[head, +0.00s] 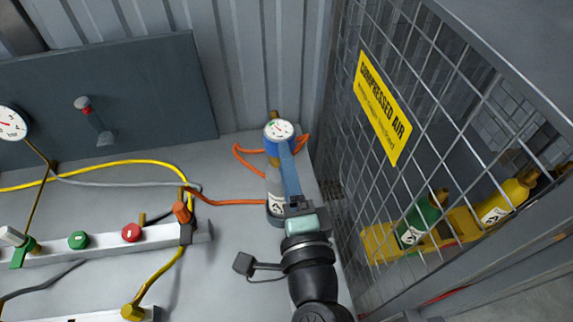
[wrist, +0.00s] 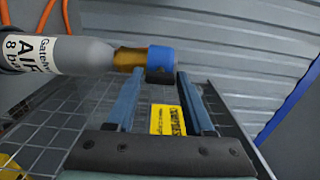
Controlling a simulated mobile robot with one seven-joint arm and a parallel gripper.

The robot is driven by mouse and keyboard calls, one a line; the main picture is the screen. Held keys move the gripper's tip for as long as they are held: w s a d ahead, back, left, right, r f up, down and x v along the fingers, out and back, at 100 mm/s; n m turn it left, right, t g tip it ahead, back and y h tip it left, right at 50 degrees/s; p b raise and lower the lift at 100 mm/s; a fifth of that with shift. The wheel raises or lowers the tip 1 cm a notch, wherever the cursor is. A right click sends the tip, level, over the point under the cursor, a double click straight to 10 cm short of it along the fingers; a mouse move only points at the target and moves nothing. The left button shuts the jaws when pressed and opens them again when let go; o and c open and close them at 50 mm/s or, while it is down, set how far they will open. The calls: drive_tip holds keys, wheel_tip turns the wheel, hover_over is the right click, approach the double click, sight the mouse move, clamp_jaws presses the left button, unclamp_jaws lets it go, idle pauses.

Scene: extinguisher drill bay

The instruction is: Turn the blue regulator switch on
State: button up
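The blue regulator (head: 271,146) sits at the top of a grey air bottle (head: 273,190), under a round white gauge (head: 279,129). In the wrist view the bottle (wrist: 85,55) appears on its side, with a brass neck (wrist: 129,60) leading to the blue regulator part (wrist: 160,57), which has a dark end. My gripper (head: 285,148) reaches up to the regulator and covers part of it and the bottle in the head view. In the wrist view my gripper (wrist: 160,84) is open, its fingertips on either side of the dark end. I cannot tell whether they touch it.
A wire mesh cage (head: 385,165) with a yellow sign (head: 383,107) stands close on the right, holding a green bottle (head: 421,218) and a yellow bottle (head: 503,200). Orange hoses (head: 240,202) run beside the air bottle. A rail (head: 105,243) with coloured knobs is at left.

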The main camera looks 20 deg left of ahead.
drive_tip(key=shift+o, duration=1.3)
drive_tip(key=b+v, duration=0.3)
drive_tip(key=v, duration=1)
drive_tip(key=shift+b, duration=0.35)
